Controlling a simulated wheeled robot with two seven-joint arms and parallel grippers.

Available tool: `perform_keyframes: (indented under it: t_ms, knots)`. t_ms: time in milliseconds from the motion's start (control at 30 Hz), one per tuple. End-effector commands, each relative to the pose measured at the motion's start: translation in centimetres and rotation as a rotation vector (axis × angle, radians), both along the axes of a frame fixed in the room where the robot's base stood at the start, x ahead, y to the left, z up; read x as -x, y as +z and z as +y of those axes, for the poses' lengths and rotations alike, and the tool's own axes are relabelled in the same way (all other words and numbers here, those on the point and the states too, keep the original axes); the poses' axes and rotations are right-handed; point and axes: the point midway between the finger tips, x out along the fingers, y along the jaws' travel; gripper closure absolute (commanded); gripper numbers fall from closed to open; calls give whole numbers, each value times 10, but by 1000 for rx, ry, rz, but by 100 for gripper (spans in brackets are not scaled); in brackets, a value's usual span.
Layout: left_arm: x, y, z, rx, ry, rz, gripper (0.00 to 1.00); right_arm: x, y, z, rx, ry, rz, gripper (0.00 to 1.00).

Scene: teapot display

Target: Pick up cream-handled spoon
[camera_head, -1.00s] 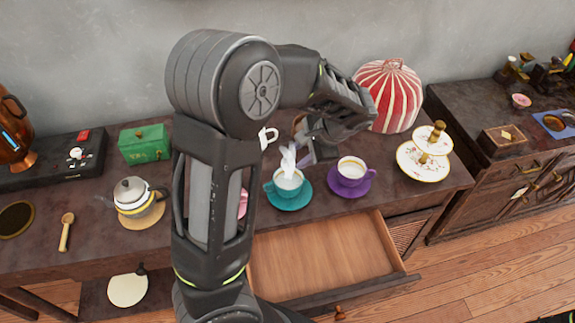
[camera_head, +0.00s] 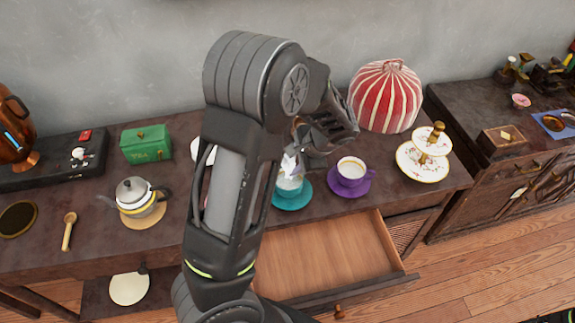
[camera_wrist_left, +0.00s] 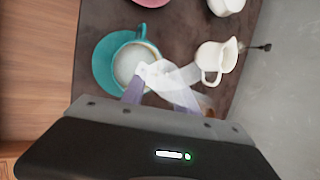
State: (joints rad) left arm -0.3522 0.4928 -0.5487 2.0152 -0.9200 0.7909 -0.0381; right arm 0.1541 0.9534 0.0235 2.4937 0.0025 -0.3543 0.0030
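One spoon shows, a pale tan spoon (camera_head: 67,237) lying on the left part of the table in the head view. I cannot tell whether its handle is cream. My left gripper (camera_head: 292,156) is far to its right, above the teal cup (camera_head: 290,184) on its saucer. In the left wrist view, the two fingers (camera_wrist_left: 158,95) are spread apart beside the teal cup (camera_wrist_left: 128,62). White wisps, which look like steam, partly cover them. A small brown thing beside the right finger is too unclear to name. My right gripper is out of view.
A purple cup (camera_head: 352,170) stands just right of the teal one. A grey teapot (camera_head: 134,196) and green tea box (camera_head: 145,144) stand left of my arm. A white pitcher (camera_wrist_left: 216,58) is near the gripper. The drawer (camera_head: 325,254) below is open.

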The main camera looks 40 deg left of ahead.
Motion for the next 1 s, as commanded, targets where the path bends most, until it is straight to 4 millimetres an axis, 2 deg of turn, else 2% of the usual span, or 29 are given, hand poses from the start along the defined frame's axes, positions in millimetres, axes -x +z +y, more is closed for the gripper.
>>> perform_keyframes:
  t_ms: [433,867,1000]
  knots:
    - [0,0,0,0,0,0,65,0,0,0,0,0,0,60]
    - [0,0,0,0,0,0,100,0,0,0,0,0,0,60]
    - [0,0,0,0,0,0,100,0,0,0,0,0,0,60]
